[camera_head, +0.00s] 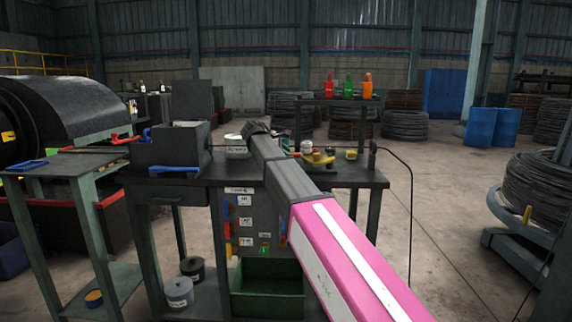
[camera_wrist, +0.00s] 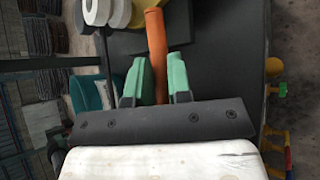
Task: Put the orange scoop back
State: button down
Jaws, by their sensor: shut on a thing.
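In the wrist view, my gripper (camera_wrist: 160,64) has its two green fingers on either side of an orange handle (camera_wrist: 156,32), which I take to be the orange scoop's. It is shut on this handle, which runs between the fingers toward the palm. The scoop's bowl cannot be made out.
A yellow item (camera_head: 318,158) and a white roll (camera_head: 236,141) are on the bench. A dark box (camera_head: 178,146) stands at left. A green bin (camera_head: 268,291) sits below. A rack with coloured bottles (camera_head: 348,86) stands behind. A teal container (camera_wrist: 88,93) shows in the wrist view.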

jog(key=shift+d+f, duration=0.3)
jog(key=shift+d, duration=0.05)
jog(key=shift+f, duration=1.85)
jog(key=shift+f, duration=0.15)
jog(key=c, duration=1.1)
grip_release()
jog(key=shift+o, duration=0.2)
jog(key=v, duration=1.2)
